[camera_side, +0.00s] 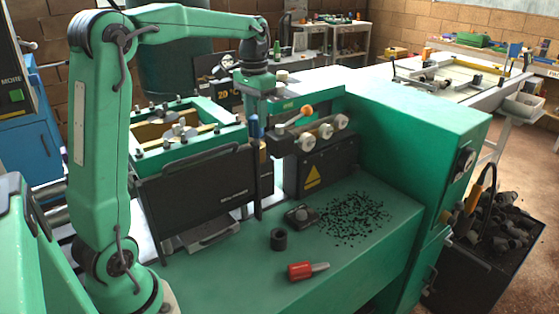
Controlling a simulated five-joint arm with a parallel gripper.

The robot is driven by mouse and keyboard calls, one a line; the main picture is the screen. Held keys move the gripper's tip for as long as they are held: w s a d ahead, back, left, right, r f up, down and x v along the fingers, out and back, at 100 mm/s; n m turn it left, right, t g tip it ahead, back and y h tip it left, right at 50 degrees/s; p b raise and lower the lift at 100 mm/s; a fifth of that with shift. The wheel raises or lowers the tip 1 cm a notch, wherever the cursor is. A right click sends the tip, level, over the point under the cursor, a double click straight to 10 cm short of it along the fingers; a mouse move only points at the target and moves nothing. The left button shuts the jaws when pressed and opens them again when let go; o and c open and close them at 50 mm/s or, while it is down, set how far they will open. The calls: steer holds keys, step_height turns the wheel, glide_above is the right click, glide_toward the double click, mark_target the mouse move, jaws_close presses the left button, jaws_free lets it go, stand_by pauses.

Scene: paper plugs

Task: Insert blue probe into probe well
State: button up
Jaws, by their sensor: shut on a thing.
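My gripper (256,112) hangs down from the end of my green arm, in front of the green machine head at the centre. It is shut on the blue probe (255,128), a small upright blue piece with its lower part beside a dark vertical bar. The probe is held above the green bench top. I cannot tell for certain which part is the probe well. A short black cylinder with an open top (278,240) stands on the bench below and to the right, apart from the probe.
A dark panel (195,195) stands left of the probe. Right of it are an orange-knobbed lever (306,110) and a black box with a yellow warning triangle (312,176). A red-handled tool (300,271), a small black piece with a red button (300,215) and black scraps (355,217) lie on the bench.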

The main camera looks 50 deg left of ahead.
steer(key=shift+f, duration=0.9)
steer(key=o, duration=1.2)
steer(key=shift+r, duration=0.15)
steer(key=shift+r, duration=2.6)
